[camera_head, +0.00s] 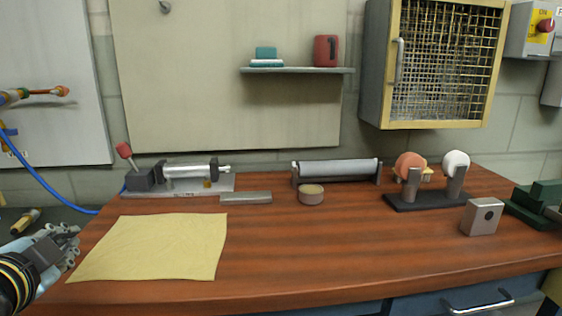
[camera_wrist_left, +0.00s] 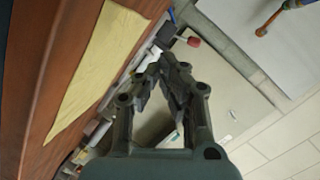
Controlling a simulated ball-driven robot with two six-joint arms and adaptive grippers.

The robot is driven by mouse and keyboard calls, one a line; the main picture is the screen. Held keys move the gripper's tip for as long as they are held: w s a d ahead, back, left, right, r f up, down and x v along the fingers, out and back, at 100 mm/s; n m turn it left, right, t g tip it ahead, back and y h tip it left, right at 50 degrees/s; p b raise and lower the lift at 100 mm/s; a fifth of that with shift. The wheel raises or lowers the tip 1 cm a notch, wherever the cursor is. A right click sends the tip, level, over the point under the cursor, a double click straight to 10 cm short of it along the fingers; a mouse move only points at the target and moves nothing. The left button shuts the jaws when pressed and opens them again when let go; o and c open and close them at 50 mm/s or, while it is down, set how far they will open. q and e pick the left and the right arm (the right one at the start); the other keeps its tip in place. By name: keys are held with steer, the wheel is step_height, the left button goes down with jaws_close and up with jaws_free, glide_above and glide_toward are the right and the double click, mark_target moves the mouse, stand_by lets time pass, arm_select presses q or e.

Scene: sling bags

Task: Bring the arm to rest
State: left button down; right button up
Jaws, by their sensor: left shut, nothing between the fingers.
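My left gripper (camera_head: 68,242) is at the left edge of the head view, beside the left end of the wooden workbench (camera_head: 330,250). Its fingers are closed together with nothing between them, as the left wrist view shows (camera_wrist_left: 163,75). A yellow cloth (camera_head: 155,247) lies flat on the bench just right of the gripper, and the two are apart. The cloth also shows in the left wrist view (camera_wrist_left: 100,65). No sling bag is in view. My right gripper is not in view.
On the bench stand a clamp-like device (camera_head: 185,172), a flat metal bar (camera_head: 246,197), a roller (camera_head: 337,171), a round tin (camera_head: 311,195), a two-wheel grinder (camera_head: 430,195) and a metal block (camera_head: 482,217). A shelf (camera_head: 297,70) and a mesh cabinet (camera_head: 440,65) hang behind. The bench's front middle is clear.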

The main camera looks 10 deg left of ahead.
arm_select(q)
steer(key=s+d+f+n+g+h, duration=0.25)
steer(key=s+d+f+g, duration=0.3)
steer(key=s, duration=0.45)
steer(key=s+d+f+n+g+h, duration=0.2)
steer(key=s+d+f+n+g, duration=0.3)
steer(key=s, duration=0.4)
steer(key=s+a+f+m+g, duration=0.1)
steer(key=s+f, duration=0.1)
steer(key=f, duration=1.2)
steer(key=s+a+f, duration=0.2)
steer(key=f, duration=1.3)
steer(key=s+f+g, duration=0.1)
steer(key=s+f, duration=1.1)
steer(key=s, duration=0.4)
steer(key=shift+s+a+f, duration=0.2)
steer(key=shift+f, duration=0.15)
